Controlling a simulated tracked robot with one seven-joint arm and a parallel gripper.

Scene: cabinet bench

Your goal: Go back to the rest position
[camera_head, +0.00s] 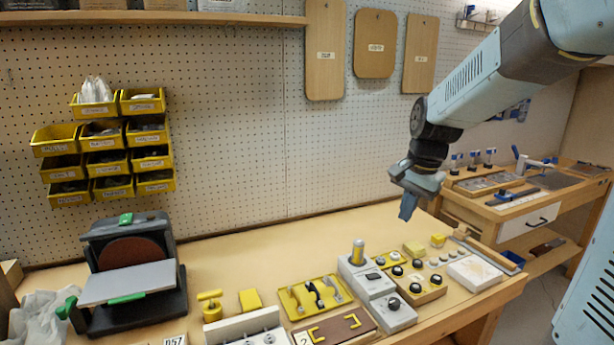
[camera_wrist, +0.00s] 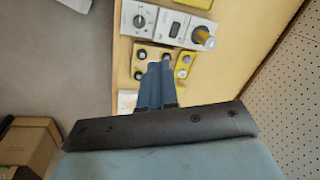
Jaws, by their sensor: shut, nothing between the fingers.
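My gripper (camera_head: 407,206) hangs from the blue-grey arm at the right in the head view, above the back right of the bench and apart from everything on it. Its fingers are together and empty. In the wrist view the closed fingers (camera_wrist: 158,84) point over the control boxes on the bench.
The wooden bench (camera_head: 240,250) has a disc sander (camera_head: 130,270) at the left and a yellow tray (camera_head: 313,296) near the front. Yellow bins (camera_head: 108,150) and wooden boards (camera_head: 375,44) hang on the pegboard. A second bench (camera_head: 520,205) stands at the right. The bench's back middle is clear.

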